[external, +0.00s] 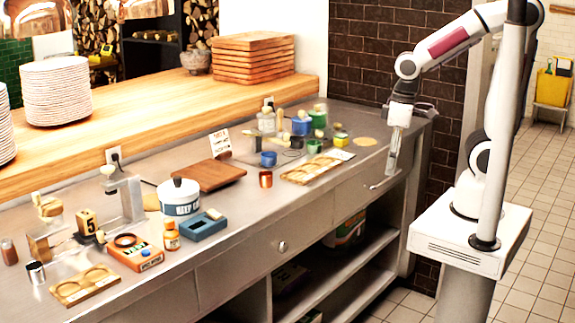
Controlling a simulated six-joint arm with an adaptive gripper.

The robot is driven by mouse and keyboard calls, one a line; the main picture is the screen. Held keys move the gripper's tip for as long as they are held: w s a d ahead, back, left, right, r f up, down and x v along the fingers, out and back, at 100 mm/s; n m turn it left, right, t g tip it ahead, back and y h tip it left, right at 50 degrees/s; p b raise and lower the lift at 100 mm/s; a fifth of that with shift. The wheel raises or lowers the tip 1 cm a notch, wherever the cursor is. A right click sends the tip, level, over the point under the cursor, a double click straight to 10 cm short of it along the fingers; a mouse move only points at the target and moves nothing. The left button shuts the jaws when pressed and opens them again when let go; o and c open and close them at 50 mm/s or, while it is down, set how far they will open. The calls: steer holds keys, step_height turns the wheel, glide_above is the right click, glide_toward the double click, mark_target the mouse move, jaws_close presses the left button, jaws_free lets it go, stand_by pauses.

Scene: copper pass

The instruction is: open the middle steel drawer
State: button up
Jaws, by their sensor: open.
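The steel counter has a row of drawer fronts below its top. The middle steel drawer (235,268) is flush with the counter front and looks shut. Its round knob (282,246) faces outward. The right drawer (350,200) also looks shut and has a bar handle (384,183). My gripper (391,172) is open and empty, pointing down close to the right drawer's handle. I cannot tell whether it touches the handle. It is well to the right of the middle drawer's knob.
Open shelves (335,270) lie below the drawers, with a tub on one. The counter top (300,210) holds a white pot (180,197), a blue box (204,225), an orange device (134,252) and wooden trays. The space in front of the drawers looks clear.

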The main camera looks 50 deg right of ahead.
steer(key=s+a+f, duration=0.1)
steer(key=a+f, duration=1.9)
steer(key=a, duration=0.2)
steer(key=w+a+f+m+t, duration=0.1)
steer(key=a+f+t, duration=0.1)
steer(key=f, duration=0.7)
steer(key=a+f+t, duration=0.2)
steer(key=f+t, duration=0.1)
steer(key=f, duration=0.6)
steer(key=w+d+r+m+t, duration=0.2)
steer(key=w+d+t, duration=0.1)
steer(key=w+t, duration=0.35)
steer(key=w+r+t, duration=0.2)
steer(key=r+t, duration=0.1)
steer(key=r, duration=0.3)
steer(key=w+r+m+t+h, duration=0.1)
steer(key=w+r+t, duration=0.1)
steer(key=r, duration=0.4)
steer(key=shift+w+d+r+t, duration=0.25)
steer(key=shift+t, duration=0.2)
steer(key=shift+w, duration=0.2)
